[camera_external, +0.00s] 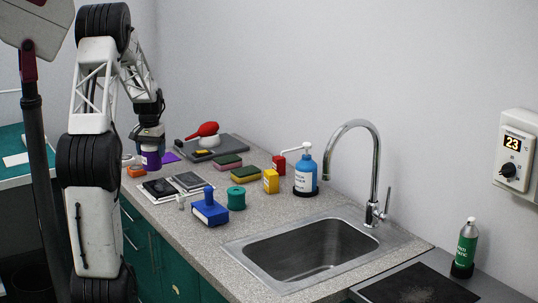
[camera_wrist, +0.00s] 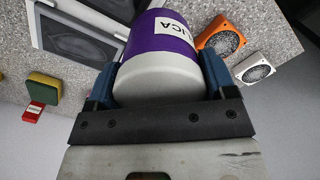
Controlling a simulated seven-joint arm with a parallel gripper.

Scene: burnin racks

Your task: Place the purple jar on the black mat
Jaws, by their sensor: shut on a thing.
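My gripper (camera_external: 150,139) is shut on the purple jar (camera_external: 151,160), at the far left end of the counter. In the wrist view the jar (camera_wrist: 158,47) is purple with a white label and a pale grey end, between the blue fingers of my gripper (camera_wrist: 160,80). I cannot tell whether its base is clear of the counter. A dark, flat, mat-like surface (camera_external: 418,286) lies at the bottom right, past the sink. A dark grey slab (camera_external: 231,146) lies at the back of the counter. I cannot tell for certain which is the black mat.
A green bottle (camera_external: 466,246) stands far right.

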